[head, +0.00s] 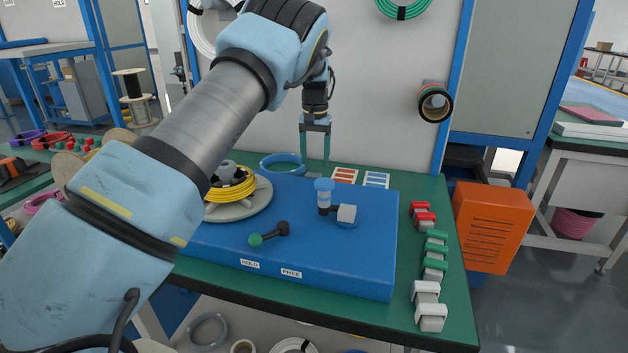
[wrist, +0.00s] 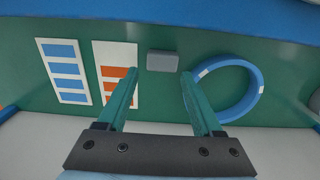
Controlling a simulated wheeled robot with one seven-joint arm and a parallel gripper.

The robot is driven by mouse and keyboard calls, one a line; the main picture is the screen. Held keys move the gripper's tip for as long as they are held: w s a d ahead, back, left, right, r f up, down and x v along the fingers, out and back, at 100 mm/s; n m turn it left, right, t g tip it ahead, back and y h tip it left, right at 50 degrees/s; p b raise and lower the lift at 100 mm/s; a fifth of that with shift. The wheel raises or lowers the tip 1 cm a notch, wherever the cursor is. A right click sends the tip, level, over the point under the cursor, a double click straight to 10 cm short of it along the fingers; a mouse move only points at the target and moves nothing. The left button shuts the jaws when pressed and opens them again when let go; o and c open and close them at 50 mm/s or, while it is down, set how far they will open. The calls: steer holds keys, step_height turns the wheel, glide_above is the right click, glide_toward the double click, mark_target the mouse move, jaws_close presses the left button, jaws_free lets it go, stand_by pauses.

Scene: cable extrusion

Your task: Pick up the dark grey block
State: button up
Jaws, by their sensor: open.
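A small grey block (wrist: 163,61) lies on the green bench top in the wrist view, just beyond my fingertips and roughly centred between them. My gripper (wrist: 160,77) is open and empty, with its two green fingers spread on either side of the block's line. In the head view my gripper (head: 315,160) points down at the back of the bench, behind the blue platform. I cannot clearly make out the block in that view. I cannot tell exactly how high the fingertips are above it.
A blue ring (wrist: 222,92) lies close to one finger. An orange-marked card (wrist: 116,75) lies by the other finger, with a blue-marked card (wrist: 63,70) beyond it. The raised blue platform (head: 340,262) carries a yellow cable spool (head: 233,190) and a blue-topped post (head: 324,196).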

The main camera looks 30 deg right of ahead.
mark_target(314, 174)
steer(key=shift+a+f+p, duration=0.2)
steer(key=shift+f+p, duration=0.6)
steer(key=shift+f, duration=2.2)
steer(key=shift+c, duration=0.3)
steer(key=c, duration=1)
steer(key=shift+o, duration=0.2)
step_height(314, 174, up, 10)
steer(key=shift+b, duration=0.9)
